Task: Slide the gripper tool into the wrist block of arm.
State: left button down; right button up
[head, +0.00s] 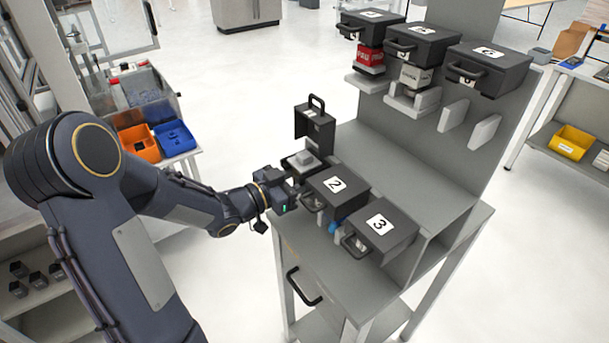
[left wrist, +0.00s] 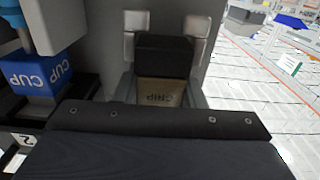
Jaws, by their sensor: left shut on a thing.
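My left arm, dark navy rather than yellow, reaches in from the left in the head view. Its gripper (head: 291,180) is at the front of the leftmost slot on the grey stand. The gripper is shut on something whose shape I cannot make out. A light grey block (head: 304,158) lies just beyond it, below a raised black cover (head: 315,125) with a handle. In the left wrist view, a brown box marked CHIP (left wrist: 160,92) shows between light grey pads, under a black piece (left wrist: 163,56). A wide dark body fills the lower part. I cannot identify a gripper tool or wrist block.
Black boxes numbered 2 (head: 336,187) and 3 (head: 380,224) stand right of the gripper on the grey stand (head: 400,165). A blue CUP box (left wrist: 40,74) shows in the left wrist view. More black boxes hang on the upright panel. Orange (head: 138,143) and blue (head: 174,138) bins stand left.

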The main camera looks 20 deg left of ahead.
pick_arm(q)
jog(key=shift+s+a+r, duration=0.1)
jog(key=shift+s+a, duration=0.05)
jog(key=shift+s, duration=0.15)
jog(key=shift+s+a, duration=0.35)
jog(key=shift+s, duration=0.25)
dwell(0.4)
jog(key=shift+s, duration=0.1)
jog(key=r+p+v, duration=0.2)
jog(key=v, duration=1.8)
jog(key=shift+p, duration=0.3)
dwell(0.5)
jog(key=shift+a, duration=0.1)
dwell(0.5)
